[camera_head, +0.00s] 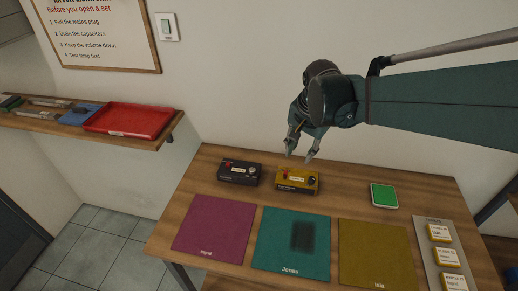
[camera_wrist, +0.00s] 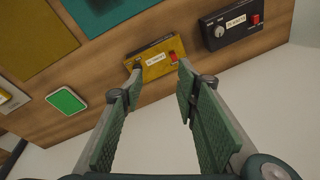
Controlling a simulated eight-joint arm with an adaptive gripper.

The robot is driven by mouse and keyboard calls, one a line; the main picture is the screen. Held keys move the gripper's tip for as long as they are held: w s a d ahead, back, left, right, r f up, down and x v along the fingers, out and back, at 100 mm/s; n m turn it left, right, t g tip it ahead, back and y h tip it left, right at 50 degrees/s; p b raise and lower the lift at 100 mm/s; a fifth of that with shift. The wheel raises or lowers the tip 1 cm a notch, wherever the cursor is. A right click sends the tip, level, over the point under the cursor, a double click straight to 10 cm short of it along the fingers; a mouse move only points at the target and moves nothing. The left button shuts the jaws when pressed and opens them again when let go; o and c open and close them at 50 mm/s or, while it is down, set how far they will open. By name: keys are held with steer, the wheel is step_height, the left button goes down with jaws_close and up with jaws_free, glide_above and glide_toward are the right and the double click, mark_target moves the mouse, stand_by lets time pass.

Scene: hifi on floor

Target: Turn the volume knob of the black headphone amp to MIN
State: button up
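The black headphone amp (camera_head: 240,174) sits on the wooden table at the back left. It also shows in the wrist view (camera_wrist: 234,33) at the upper right, with a pale round volume knob (camera_wrist: 219,31), a white label and a red switch (camera_wrist: 256,19). The knob's exact setting is too small to read. My gripper (camera_head: 299,155) is open and empty, pointing down above the yellow box, to the right of the black amp in the head view. In the wrist view the yellow box shows between and beyond my fingertips (camera_wrist: 160,72).
The similar yellow box (camera_head: 297,187) stands beside the black amp. A green-topped block (camera_head: 384,195) lies farther right. Purple (camera_head: 212,225), teal (camera_head: 275,232) and mustard (camera_head: 374,255) mats lie in front. A grey strip with labelled cards (camera_head: 440,232) is at right. The wall is close behind.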

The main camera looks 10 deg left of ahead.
steer(key=w+a+f+m+g+p, duration=0.15)
steer(key=w+a+f, duration=0.25)
steer(key=a, duration=0.5)
steer(key=m+p, duration=0.1)
steer(key=p, duration=0.1)
glide_above(252, 169)
steer(key=shift+g+h, duration=0.4)
steer(key=shift+g, duration=0.05)
step_height(252, 169, down, 5)
steer(key=shift+s+d+f, duration=0.1)
steer(key=shift+d, duration=0.05)
steer(key=shift+f, duration=0.1)
steer(key=shift+f, duration=3.9)
steer(key=c, duration=0.9)
